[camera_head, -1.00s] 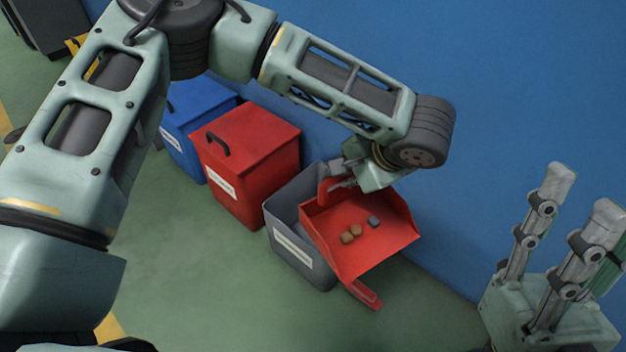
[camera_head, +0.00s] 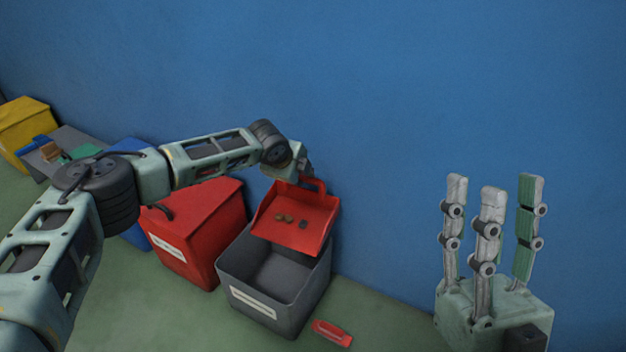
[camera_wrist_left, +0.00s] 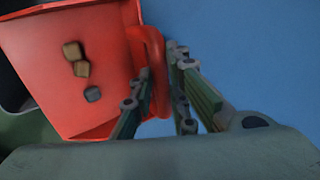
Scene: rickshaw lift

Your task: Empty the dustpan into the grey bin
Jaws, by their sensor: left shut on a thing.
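The red dustpan (camera_head: 290,237) is held above the back part of the grey bin (camera_head: 308,298). Two brown pieces (camera_head: 284,218) and one dark grey piece (camera_head: 304,225) lie on its floor. The bin is open, and the part of its inside that shows looks empty. My left gripper (camera_head: 308,172) is at the dustpan's far side. In the left wrist view its fingers (camera_wrist_left: 160,75) close around the red handle, and the pieces show in the pan. My right gripper (camera_head: 490,185) stands with its fingers upright and spread, empty, well right of the bin.
A red lidded bin (camera_head: 190,240) stands close left of the grey one, with a blue bin (camera_head: 128,150) behind it. A yellow bin (camera_head: 25,125) is at far left. A small red object (camera_head: 332,332) lies on the floor. The blue wall (camera_head: 400,120) is close behind.

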